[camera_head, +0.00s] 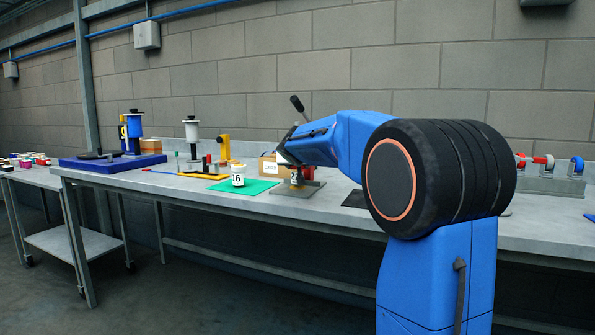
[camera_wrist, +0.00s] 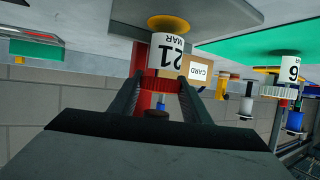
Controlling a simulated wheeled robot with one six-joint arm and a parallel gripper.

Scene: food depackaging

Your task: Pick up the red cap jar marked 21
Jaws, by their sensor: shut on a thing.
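The jar marked 21 (camera_wrist: 168,55) hangs upside down in the wrist view, which is itself inverted. It has a white label reading "21 MAR", a yellow end and a ridged red cap (camera_wrist: 160,85). My gripper (camera_wrist: 160,92) is shut on the red cap, one dark finger on each side. In the head view the jar (camera_head: 296,178) is small, below my gripper (camera_head: 288,156), over a grey plate (camera_head: 312,190). My arm hides part of it. I cannot tell whether its base touches the plate.
A jar marked 6 (camera_head: 238,180) is on a green mat (camera_head: 262,187) to the left. A cardboard box marked CARD (camera_head: 269,168) is close behind. A blue tray (camera_head: 88,163) is farther left on the bench.

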